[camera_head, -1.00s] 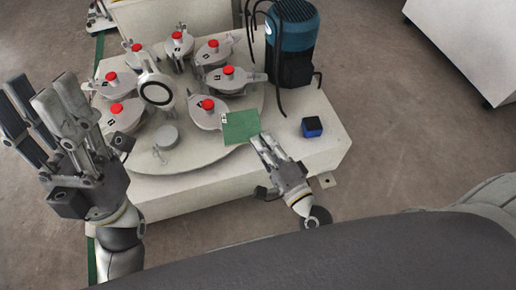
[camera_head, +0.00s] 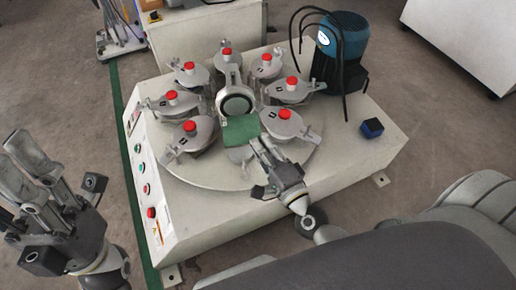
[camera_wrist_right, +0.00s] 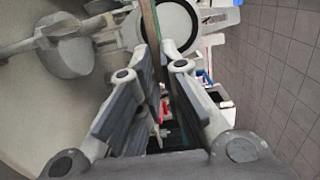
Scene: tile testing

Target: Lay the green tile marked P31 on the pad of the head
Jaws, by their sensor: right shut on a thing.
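The green tile (camera_head: 240,131) is held in my right gripper (camera_head: 262,147); its marking is not readable. In the right wrist view the tile (camera_wrist_right: 150,28) shows as a thin edge between the fingers (camera_wrist_right: 165,85). The tile is in front of the raised round head (camera_head: 236,102) on the turntable. A grey round pad (camera_head: 240,154) is partly hidden below the tile; a grey disc, seemingly this pad (camera_wrist_right: 68,57), shows left in the wrist view. I cannot tell the gap between tile and pad. My left gripper (camera_head: 30,165) is open and empty at the left.
Several closed heads with red knobs, such as one at the right (camera_head: 285,118), ring the turntable (camera_head: 205,175). A blue motor (camera_head: 340,50) with black cables stands at the back right. A small dark blue block (camera_head: 372,128) lies on the machine top. A button panel (camera_head: 145,180) faces left.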

